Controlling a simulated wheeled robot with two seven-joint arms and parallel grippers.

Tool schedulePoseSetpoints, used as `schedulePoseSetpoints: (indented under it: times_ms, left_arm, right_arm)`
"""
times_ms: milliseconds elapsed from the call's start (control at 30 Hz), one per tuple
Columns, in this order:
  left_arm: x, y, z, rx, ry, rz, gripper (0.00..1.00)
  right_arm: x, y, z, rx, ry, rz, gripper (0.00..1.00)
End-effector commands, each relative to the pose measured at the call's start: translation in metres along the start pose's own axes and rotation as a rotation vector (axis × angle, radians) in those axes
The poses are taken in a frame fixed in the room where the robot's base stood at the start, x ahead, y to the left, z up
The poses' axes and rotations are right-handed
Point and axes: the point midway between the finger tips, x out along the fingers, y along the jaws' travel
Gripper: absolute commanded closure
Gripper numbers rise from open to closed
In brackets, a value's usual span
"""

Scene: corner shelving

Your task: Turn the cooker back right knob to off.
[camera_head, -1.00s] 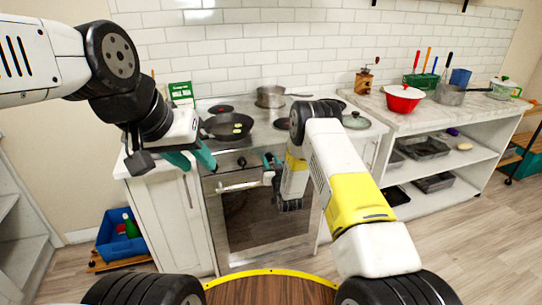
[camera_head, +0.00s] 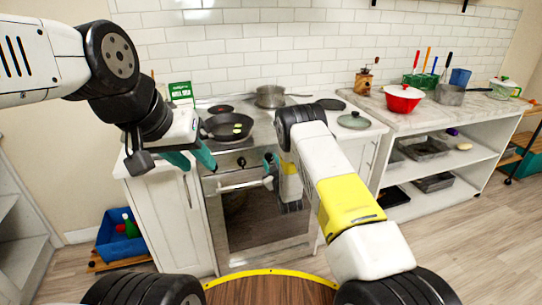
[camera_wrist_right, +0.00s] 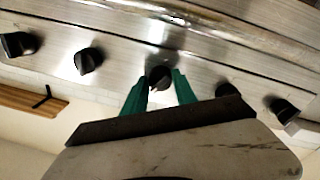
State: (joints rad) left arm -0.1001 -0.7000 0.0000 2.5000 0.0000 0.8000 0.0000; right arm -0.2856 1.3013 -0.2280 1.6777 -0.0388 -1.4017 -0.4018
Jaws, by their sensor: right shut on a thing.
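The cooker (camera_head: 262,215) stands against the tiled wall, with a row of dark knobs on its steel front panel. One knob (camera_head: 242,161) shows in the head view. In the right wrist view my right gripper (camera_wrist_right: 160,84) has its green fingers on both sides of the middle knob (camera_wrist_right: 158,77) of the row, shut on it. I cannot tell which burner this knob serves. In the head view my right gripper (camera_head: 270,160) is at the panel, partly hidden by my arm. My left gripper (camera_head: 201,165) is open and empty at the cooker's front left.
A frying pan (camera_head: 227,127) and a steel pot (camera_head: 270,97) stand on the hob. The oven handle (camera_head: 240,186) runs below the knobs. Other knobs (camera_wrist_right: 88,60) flank the held one. A red pot (camera_head: 403,100) stands on the right counter.

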Motion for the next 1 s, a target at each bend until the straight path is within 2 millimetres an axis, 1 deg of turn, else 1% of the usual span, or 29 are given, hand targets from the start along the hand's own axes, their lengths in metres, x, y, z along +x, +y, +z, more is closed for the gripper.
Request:
schedulePoseSetpoints:
  times_ms: [200, 500, 733, 1000]
  left_arm:
    - [0.0, 0.0, 0.0, 0.0, 0.0, 0.0, 0.64]
    - [0.0, 0.0, 0.0, 0.0, 0.0, 0.0, 0.64]
    - [0.0, 0.0, 0.0, 0.0, 0.0, 0.0, 0.64]
    - [0.0, 0.0, 0.0, 0.0, 0.0, 0.0, 0.64]
  right_arm:
    - [-0.0004, -0.0014, 0.0007, -0.198, 0.012, -0.004, 1.0]
    - [-0.0003, -0.0009, 0.0008, -0.404, 0.026, -0.005, 1.0]
    - [-0.0006, -0.0004, 0.0016, -0.49, 0.03, -0.005, 1.0]
    - [-0.0007, -0.0004, 0.0019, -0.523, 0.031, -0.006, 1.0]
